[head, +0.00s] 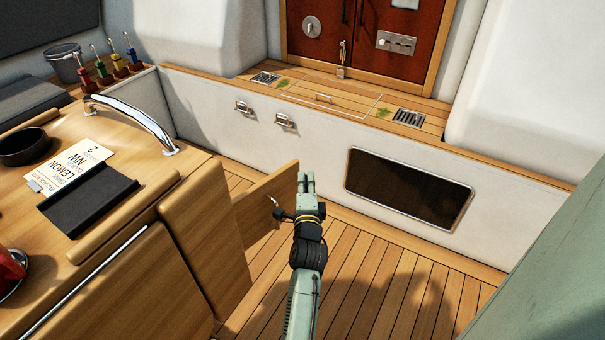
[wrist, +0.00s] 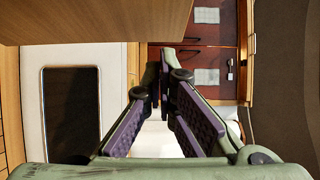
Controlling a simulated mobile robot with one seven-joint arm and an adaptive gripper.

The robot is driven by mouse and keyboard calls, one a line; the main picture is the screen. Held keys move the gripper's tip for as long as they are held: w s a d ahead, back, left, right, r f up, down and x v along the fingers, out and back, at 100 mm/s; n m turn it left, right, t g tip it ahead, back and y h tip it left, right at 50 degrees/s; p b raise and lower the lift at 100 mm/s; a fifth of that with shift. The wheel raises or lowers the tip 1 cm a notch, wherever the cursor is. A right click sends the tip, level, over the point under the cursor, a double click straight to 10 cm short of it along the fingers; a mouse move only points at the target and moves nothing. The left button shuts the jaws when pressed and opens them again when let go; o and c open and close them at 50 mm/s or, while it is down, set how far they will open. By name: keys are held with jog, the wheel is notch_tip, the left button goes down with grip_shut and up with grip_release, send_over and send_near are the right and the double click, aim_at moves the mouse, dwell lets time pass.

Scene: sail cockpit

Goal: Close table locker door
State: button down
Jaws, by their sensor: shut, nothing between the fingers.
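The table locker door (head: 262,208) is a wooden panel that stands open, sticking out from the end of the wooden table (head: 130,215) over the floor. A small metal latch (head: 274,201) shows on its face. My gripper (head: 306,178) is shut and empty at the door's free edge, on its right. I cannot tell whether they touch. In the wrist view my fingertips (wrist: 165,72) are together, and a wooden panel, which looks like the door (wrist: 95,20), fills the top left. The locker opening is hidden in the head view.
A chrome grab rail (head: 130,120) is on the table top, with a black holder (head: 90,200) and a card. A white bench wall with a dark panel (head: 408,187) stands across the floor (head: 345,275). Clear floor lies right of my arm. Red cabinet doors (head: 375,35) are behind.

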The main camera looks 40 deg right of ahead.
jog(key=shift+w+a, duration=0.1)
jog(key=shift+w, duration=0.65)
jog(key=shift+w, duration=0.1)
